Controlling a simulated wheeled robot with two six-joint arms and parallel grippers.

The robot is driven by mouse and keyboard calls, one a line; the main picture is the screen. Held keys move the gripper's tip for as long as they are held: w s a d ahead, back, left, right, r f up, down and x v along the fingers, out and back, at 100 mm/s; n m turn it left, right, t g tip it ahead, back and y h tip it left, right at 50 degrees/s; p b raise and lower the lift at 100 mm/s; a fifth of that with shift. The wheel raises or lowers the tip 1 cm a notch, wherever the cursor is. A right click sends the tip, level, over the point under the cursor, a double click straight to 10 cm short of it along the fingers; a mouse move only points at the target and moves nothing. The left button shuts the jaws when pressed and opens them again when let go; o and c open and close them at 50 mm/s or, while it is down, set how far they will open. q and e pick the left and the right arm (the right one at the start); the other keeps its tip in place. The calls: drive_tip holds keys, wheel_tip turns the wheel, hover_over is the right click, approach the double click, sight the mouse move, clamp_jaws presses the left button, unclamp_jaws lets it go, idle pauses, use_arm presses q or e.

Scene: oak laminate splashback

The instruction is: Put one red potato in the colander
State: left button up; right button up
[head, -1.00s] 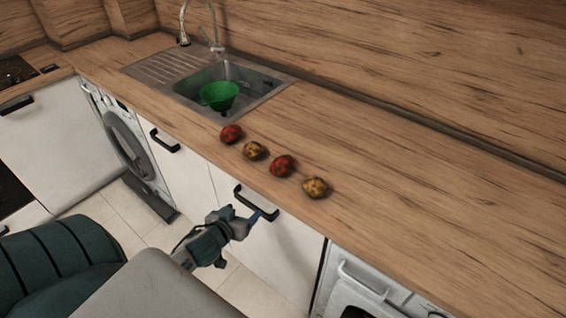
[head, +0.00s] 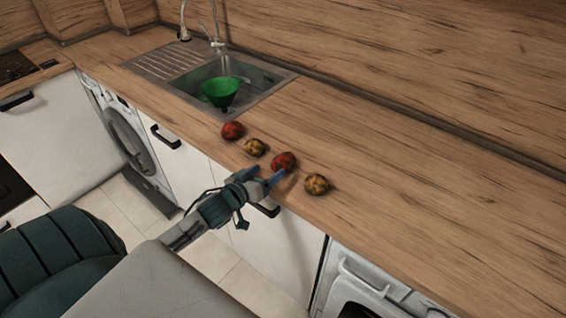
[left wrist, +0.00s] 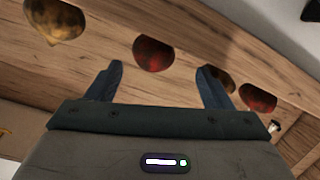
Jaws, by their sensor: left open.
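Two red potatoes lie on the oak counter in a row with two yellowish ones. One red potato (head: 232,131) is at the left end, nearest the sink. The other red potato (head: 284,161) is third from the left. My left gripper (head: 272,180) is open and empty at the counter's front edge, just short of this second red potato. In the left wrist view, that red potato (left wrist: 153,53) shows beyond and between the open fingers, apart from them. The other red one (left wrist: 258,97) is at the right. The green colander (head: 220,92) sits in the sink. My right gripper is not in view.
The yellowish potatoes lie close by, one (head: 255,147) between the red ones and one (head: 316,184) at the right end. The sink (head: 262,88) has a tap (head: 217,44) behind it. The counter (head: 420,180) to the right is clear. A black door handle (head: 268,209) is below the gripper.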

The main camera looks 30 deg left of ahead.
sight(276, 165)
use_arm(q)
drive_tip(key=shift+w+d+r+p, duration=0.2)
drive_tip(key=shift+w+p, duration=0.1)
drive_tip(key=shift+w, duration=0.3)
drive_tip(key=p+x, duration=0.1)
drive_tip(key=x, duration=0.2)
drive_tip(key=shift+w+d, duration=0.15)
drive_tip(key=shift+w, duration=0.05)
drive_tip(key=shift+w+f, duration=0.1)
drive_tip(key=shift+w, duration=0.3)
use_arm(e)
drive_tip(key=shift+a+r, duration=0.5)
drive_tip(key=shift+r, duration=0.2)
use_arm(q)
drive_tip(key=shift+s, duration=0.1)
drive_tip(key=c, duration=1.2)
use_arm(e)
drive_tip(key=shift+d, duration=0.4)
